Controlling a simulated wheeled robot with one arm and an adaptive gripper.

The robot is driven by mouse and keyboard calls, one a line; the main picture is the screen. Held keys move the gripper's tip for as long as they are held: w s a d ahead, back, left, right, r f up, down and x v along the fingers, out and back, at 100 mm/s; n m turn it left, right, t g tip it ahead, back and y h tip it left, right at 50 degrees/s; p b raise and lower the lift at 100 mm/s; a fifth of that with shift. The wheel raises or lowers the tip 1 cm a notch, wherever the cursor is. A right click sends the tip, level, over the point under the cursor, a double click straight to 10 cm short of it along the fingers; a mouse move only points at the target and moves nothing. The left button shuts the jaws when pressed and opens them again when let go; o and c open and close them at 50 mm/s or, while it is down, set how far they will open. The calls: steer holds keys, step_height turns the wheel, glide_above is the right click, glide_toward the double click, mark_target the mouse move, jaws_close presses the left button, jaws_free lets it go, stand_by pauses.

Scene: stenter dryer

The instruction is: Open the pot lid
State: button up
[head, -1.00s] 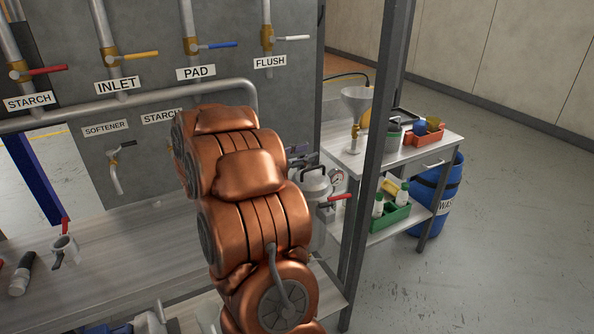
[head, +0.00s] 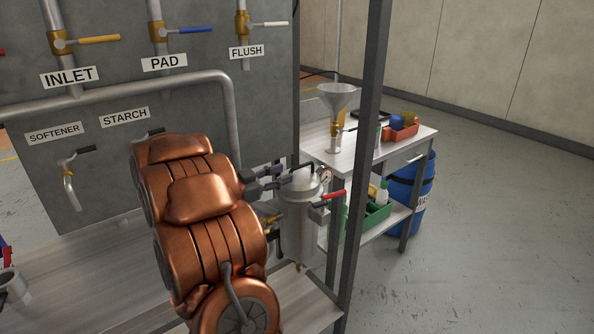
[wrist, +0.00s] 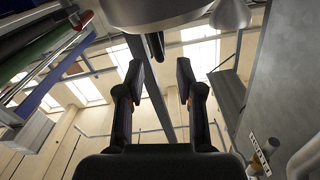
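The pot (head: 298,225) is a grey metal cylinder on the bench, right of my copper arm in the head view. Its lid (head: 303,181) is on top, with a dark bent handle above it. A round gauge and a red-handled valve (head: 333,195) sit at its right side. My gripper (head: 280,178) is at the left of the lid, partly hidden by my arm. In the wrist view my gripper (wrist: 159,78) has its two black fingers apart with nothing gripped. A rounded metal body, seemingly the pot (wrist: 160,12), fills the top, with a dark bar near the fingertips. Contact cannot be told.
A dark upright post (head: 362,160) stands right of the pot. Behind it is a side table (head: 350,152) with a funnel (head: 338,98), an orange bin (head: 403,132) and a green crate (head: 377,218). A blue drum (head: 408,190) stands beside it. Labelled valves and pipes line the left panel.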

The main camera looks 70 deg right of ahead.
mark_target(299, 167)
steer(key=shift+p+x, duration=0.45)
steer(key=shift+x, duration=2.9)
steer(key=shift+c, duration=0.3)
jaws_close()
